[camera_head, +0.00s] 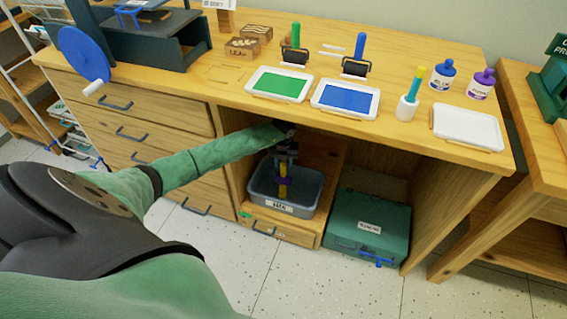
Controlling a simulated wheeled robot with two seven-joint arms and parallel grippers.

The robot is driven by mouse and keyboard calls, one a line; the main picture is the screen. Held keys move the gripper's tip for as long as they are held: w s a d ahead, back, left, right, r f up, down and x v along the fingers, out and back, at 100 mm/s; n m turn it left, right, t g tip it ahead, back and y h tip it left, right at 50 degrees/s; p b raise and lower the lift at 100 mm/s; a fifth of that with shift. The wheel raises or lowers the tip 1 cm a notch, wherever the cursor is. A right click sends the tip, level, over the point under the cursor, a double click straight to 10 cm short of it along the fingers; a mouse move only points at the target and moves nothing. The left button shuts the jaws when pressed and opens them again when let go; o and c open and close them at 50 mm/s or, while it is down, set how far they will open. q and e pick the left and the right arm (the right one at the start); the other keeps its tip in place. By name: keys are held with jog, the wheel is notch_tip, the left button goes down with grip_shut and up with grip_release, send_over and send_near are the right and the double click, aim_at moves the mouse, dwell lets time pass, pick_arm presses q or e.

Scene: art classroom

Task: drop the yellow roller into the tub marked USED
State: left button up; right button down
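The grey tub (257,184) stands on a wooden pull-out shelf inside the open bay under the counter. A white label, which seems to read USED, is on its front. My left gripper (284,167) reaches down from above, over the inside of the tub. The yellow roller (283,189) is upright below and between its fingers, and the gripper looks shut on it. The roller's lower end is down within the tub's outline. I cannot tell whether it touches the tub floor. My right gripper is not in view.
A green case (345,222) stands right of the tub. The counter edge (350,127) overhangs the bay. On the counter are a green ink tray (278,85), a blue ink tray (346,97), a white tray (467,128) and bottles. Drawers (160,140) are left of the bay.

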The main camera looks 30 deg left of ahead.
pick_arm(q)
jog(key=shift+o, duration=0.5)
notch_tip(320, 180, up, 8)
jog(key=shift+f, duration=0.1)
jog(key=shift+r+p, duration=0.85)
jog(key=shift+r, duration=0.15)
dwell(0.4)
